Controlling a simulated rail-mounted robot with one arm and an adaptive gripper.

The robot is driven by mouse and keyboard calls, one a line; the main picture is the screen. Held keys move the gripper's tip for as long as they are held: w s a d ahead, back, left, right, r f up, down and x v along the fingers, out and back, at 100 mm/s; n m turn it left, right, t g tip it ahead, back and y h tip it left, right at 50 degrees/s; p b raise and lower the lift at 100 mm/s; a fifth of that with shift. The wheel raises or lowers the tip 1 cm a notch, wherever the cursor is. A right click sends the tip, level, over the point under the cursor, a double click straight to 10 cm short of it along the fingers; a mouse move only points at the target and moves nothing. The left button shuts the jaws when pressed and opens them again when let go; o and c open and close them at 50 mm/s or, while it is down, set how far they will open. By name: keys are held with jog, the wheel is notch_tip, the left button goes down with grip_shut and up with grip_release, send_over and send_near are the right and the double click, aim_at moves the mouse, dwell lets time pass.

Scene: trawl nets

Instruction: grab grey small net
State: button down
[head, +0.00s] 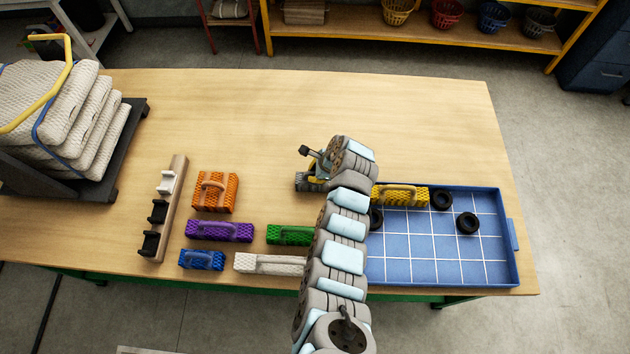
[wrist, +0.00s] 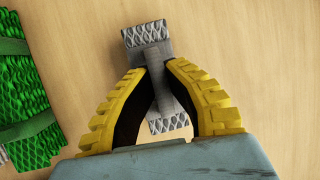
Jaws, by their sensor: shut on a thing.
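The small grey net (wrist: 146,35) is a block of grey mesh with a grey strap handle. In the wrist view it lies between the yellow padded fingers of my gripper (wrist: 158,68). The fingers are shut on its handle, and the mesh shows beyond the tips and between the fingers. In the head view my gripper (head: 321,172) is over the middle of the table, and the grey net (head: 308,187) shows partly below it. My arm hides part of that area. I cannot tell whether the net touches the table.
Green (head: 288,235), white (head: 268,264), purple (head: 219,231), blue (head: 201,260) and orange (head: 215,192) nets lie to the left. A blue tray (head: 511,262) at right holds a yellow net (head: 400,197) and black rings (head: 467,223). The table's back (head: 300,100) is clear.

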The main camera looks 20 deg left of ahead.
jog(key=shift+r, duration=0.1)
dwell(0.3)
jog(key=shift+r, duration=1.5)
jog(key=shift+s+r, duration=0.2)
jog(key=shift+r, duration=0.05)
jog(key=s+d+r+p, duration=0.7)
jog(key=s+r+p, duration=0.2)
jog(key=s, duration=0.2)
jog(key=shift+d+r, duration=0.2)
jog(key=shift+d, duration=0.15)
